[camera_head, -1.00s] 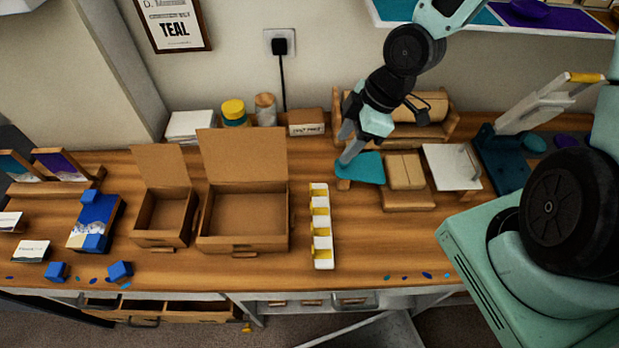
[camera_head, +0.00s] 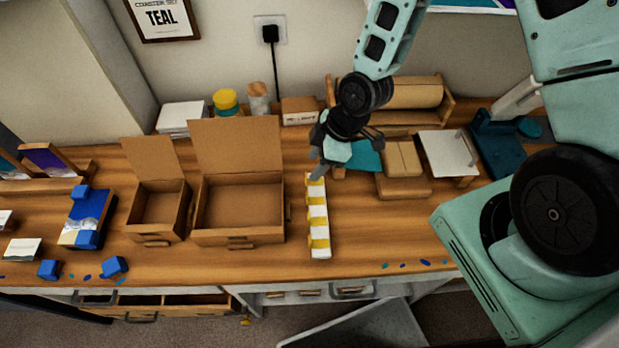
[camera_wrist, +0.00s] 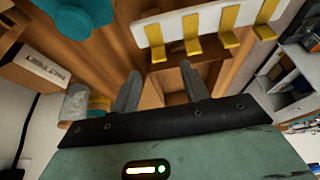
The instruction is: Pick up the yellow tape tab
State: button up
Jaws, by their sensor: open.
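The yellow tape tabs (camera_head: 318,222) stand in a row along a white strip (camera_head: 320,253) in the middle of the workbench. In the wrist view several yellow tabs (camera_wrist: 193,34) show on the white strip (camera_wrist: 170,22), above and to the right of the fingers. My gripper (camera_head: 318,173) is at the far end of the strip in the head view, pointing down and to the left. In the wrist view my gripper (camera_wrist: 160,90) has its two fingers apart with nothing between them. I cannot tell whether a finger touches the strip.
Two open cardboard boxes (camera_head: 240,237) stand left of the strip. A teal piece (camera_head: 366,157) and stacked cardboard blocks (camera_head: 402,187) lie to its right. Small blue blocks (camera_head: 113,266) sit at the front left.

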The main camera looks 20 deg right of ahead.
aim_at(308, 182)
jog(key=shift+p+x, duration=1.05)
jog(key=shift+x, duration=1.7)
jog(key=shift+d, duration=0.1)
jog(key=c, duration=0.9)
